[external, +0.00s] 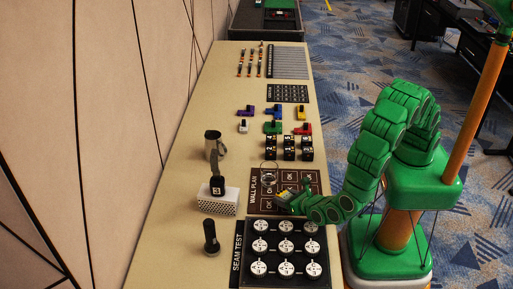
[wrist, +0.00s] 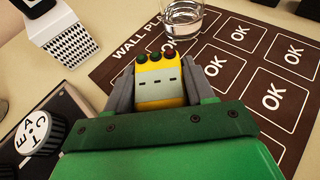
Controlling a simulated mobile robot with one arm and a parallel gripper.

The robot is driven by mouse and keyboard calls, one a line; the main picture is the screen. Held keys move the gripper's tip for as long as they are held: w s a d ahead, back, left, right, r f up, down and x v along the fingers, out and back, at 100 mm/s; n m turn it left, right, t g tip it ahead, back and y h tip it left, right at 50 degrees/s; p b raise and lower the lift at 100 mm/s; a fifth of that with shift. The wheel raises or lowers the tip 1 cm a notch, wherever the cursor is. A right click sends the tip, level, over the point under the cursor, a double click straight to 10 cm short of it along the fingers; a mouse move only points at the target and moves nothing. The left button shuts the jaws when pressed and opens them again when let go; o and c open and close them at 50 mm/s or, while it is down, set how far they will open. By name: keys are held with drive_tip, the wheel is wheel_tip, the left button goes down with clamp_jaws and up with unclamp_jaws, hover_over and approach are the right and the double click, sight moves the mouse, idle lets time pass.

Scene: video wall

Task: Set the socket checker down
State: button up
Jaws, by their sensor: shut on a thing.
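The socket checker (wrist: 158,80) is a yellow block with a grey face, three dark slots and a row of small coloured lights. My gripper (wrist: 159,92) is shut on it, with a grey finger on each side. In the external view my green gripper (external: 290,201) is low over the dark brown WALL PLAN mat (external: 256,207), and a bit of yellow shows at its tip. The mat's squares marked OK also show in the wrist view (wrist: 235,62). I cannot tell whether the checker touches the mat; its underside is hidden.
A clear glass (external: 269,173) stands at the mat's far edge, close beyond the checker. The black SEAM TEST board (external: 246,262) with white round knobs lies nearer.

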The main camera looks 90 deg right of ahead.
drive_tip(key=o, duration=1)
drive_tip(key=shift+f, duration=0.15)
drive_tip(key=shift+o, duration=0.2)
drive_tip(key=shift+r, duration=0.2)
drive_tip(key=v, duration=1.2)
